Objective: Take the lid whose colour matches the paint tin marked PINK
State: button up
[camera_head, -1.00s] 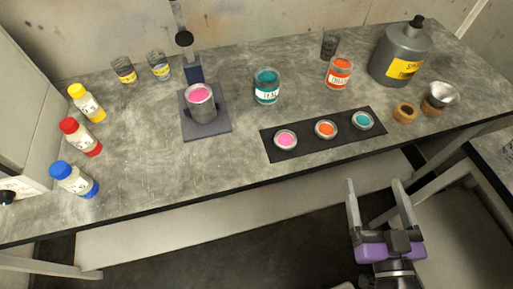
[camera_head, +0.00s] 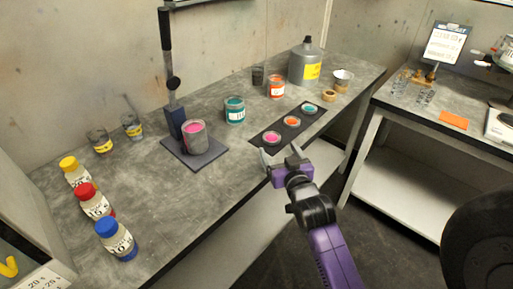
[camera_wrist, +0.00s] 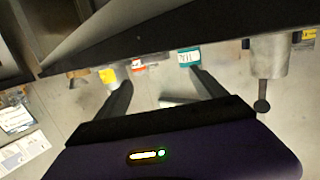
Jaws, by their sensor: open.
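Three lids lie in a row on a black mat (camera_head: 257,139) near the bench's front edge: a pink lid (camera_head: 271,138) at the left, an orange lid (camera_head: 292,121) in the middle and a teal lid (camera_head: 309,108) at the right. A tin of pink paint (camera_head: 195,137) stands on a dark stand; I cannot read any label on it. My gripper (camera_head: 281,154) is open and empty, in front of the bench edge close to the pink lid. In the wrist view its fingers (camera_wrist: 162,88) are spread with nothing between them. The lids cannot be made out there.
A teal tin (camera_head: 234,111), an orange tin (camera_head: 276,87) and a large grey can (camera_head: 306,66) stand behind the mat. Bottles with yellow, red and blue caps (camera_head: 107,227) stand at the left. A second bench (camera_head: 390,98) is at the right.

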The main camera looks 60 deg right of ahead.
aim_at(273, 139)
jog(key=shift+w+d+f, duration=0.1)
jog(key=shift+d+f, duration=0.05)
jog(key=shift+d, duration=0.15)
jog(key=shift+x, duration=0.8)
jog(key=shift+s+f+p+x, duration=0.1)
jog(key=shift+f+p+x, duration=0.05)
jog(key=shift+x, duration=0.8)
jog(key=shift+s+f+p+x, duration=0.1)
jog(key=shift+f+p+x, duration=0.1)
jog(key=shift+x, duration=0.75)
jog(key=shift+s+f+p+x, duration=0.1)
jog(key=shift+p+x, duration=0.05)
jog(key=shift+x, duration=0.8)
jog(key=shift+d, duration=0.15)
jog(key=c, duration=1.4)
